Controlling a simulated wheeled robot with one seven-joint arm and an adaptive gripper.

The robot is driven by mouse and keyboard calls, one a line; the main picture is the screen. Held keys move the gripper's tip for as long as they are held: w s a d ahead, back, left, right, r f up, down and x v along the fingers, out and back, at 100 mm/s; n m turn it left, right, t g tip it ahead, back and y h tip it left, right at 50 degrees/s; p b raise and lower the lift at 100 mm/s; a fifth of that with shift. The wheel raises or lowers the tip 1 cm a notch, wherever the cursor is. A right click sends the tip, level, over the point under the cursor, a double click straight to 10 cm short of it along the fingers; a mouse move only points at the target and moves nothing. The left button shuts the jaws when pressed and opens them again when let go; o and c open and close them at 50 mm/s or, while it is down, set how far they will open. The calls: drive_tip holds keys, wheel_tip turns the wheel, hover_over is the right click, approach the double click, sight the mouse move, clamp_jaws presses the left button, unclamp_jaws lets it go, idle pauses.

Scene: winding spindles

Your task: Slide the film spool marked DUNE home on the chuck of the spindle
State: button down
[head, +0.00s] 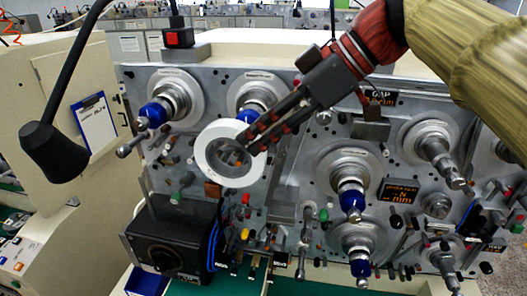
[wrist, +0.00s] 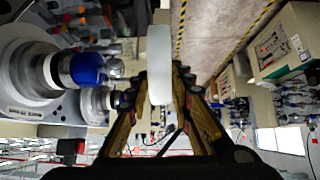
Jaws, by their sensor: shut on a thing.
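A film spool with a white rim (head: 200,156) hangs in the air in front of the machine in the head view, its round face toward the camera. No marking is readable on it. My gripper (head: 257,137) is shut on the spool's right edge. In the wrist view the spool (wrist: 159,62) is edge-on, upright between the fingers of my gripper (wrist: 160,85). Spindles with blue chucks stand at upper left (head: 156,113) and behind the spool (head: 249,114). A blue chuck (wrist: 87,69) points toward the spool from the left in the wrist view, apart from it.
More spindles with blue chucks (head: 352,200) (head: 360,267) stand lower right, and a bare one (head: 438,155) at right. A black lamp (head: 55,152) hangs at left. A black box (head: 170,240) juts out below the spool. Small knobs and posts cover the panel.

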idle(0.5)
drive_tip(key=shift+w+d+p, duration=0.5)
drive_tip(key=shift+w+p, duration=0.5)
drive_tip(key=shift+w, duration=2.15)
drive_tip(key=p, duration=0.5)
approach(265, 105)
drive_tip(key=shift+s+a+f, duration=0.25)
drive_tip(key=shift+a+f, duration=0.4)
drive_tip(key=shift+a, duration=0.05)
drive_tip(key=shift+s+a+f, duration=0.25)
drive_tip(key=shift+a+f, duration=0.35)
drive_tip(key=shift+a, duration=0.15)
drive_tip(key=shift+s+a+f, duration=0.2)
drive_tip(key=shift+a+f, duration=0.45)
drive_tip(key=shift+a, duration=0.05)
drive_tip(key=shift+w+d, duration=0.1)
drive_tip(key=shift+w, duration=0.4)
drive_tip(key=shift+w+r+p, duration=0.15)
drive_tip(key=shift+r+p, duration=0.05)
drive_tip(key=shift+p, duration=0.15)
drive_tip(key=c, duration=2)
unclamp_jaws()
drive_tip(key=o, duration=0.5)
drive_tip(key=shift+w+d+f, duration=0.1)
drive_tip(key=shift+w+f, duration=0.05)
drive_tip(key=shift+w, duration=0.2)
drive_tip(key=shift+c, duration=0.2)
drive_tip(key=shift+o, duration=0.2)
